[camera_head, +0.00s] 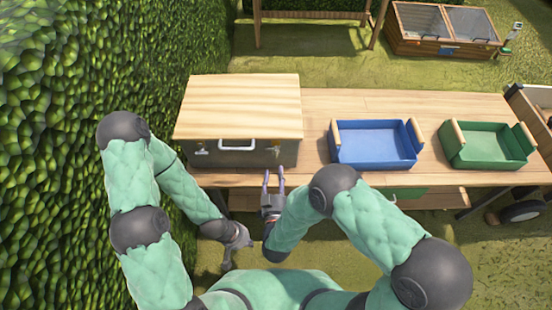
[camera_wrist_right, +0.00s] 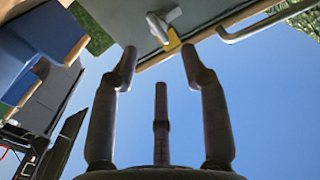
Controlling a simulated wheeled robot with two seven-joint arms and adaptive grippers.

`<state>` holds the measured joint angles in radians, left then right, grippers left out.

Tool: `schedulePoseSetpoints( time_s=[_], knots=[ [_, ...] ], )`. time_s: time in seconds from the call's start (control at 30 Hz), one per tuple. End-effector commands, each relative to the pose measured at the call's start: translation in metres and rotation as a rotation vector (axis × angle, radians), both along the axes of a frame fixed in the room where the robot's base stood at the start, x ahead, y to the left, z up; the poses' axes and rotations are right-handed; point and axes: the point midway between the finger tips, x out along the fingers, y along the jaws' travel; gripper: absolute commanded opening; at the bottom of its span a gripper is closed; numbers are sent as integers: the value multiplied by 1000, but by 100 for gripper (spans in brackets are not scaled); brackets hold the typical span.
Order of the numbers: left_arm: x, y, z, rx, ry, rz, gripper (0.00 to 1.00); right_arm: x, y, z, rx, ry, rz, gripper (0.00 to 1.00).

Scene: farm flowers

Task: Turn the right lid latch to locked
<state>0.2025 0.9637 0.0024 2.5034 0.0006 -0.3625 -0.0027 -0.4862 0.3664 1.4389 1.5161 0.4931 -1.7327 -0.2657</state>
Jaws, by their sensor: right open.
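A box with a pale wooden lid (camera_head: 240,105) and a dark grey front stands at the left end of the wooden table. In the right wrist view the latch (camera_wrist_right: 164,26) shows a light grey lever set at a slant beside a yellow piece. My right gripper (camera_head: 273,174) is open and empty, just in front of and below this latch, apart from it.
A metal handle (camera_head: 237,145) sits mid-front on the box, with a left latch (camera_head: 201,151) beyond it. A blue tray (camera_head: 374,145) and a green tray (camera_head: 487,146) stand to the right on the table (camera_head: 430,105). A hedge (camera_head: 60,190) borders the left side.

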Motion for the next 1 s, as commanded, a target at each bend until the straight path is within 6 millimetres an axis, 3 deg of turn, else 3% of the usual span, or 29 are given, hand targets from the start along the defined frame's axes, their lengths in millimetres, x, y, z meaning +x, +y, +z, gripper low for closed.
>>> schedulePoseSetpoints(
  time_s=[0.2,0.4,0.87,1.0],
  knots=[
    [0,0,-15,0,0,0,0,40,-1,-3,3,1,-3,45],
    [0,0,-22,0,0,0,0,66,0,-3,2,2,-1,45],
    [0,0,-24,0,0,0,0,77,0,-1,0,3,1,45],
    [0,0,-24,0,0,0,0,77,0,-1,0,3,1,9]
  ],
)
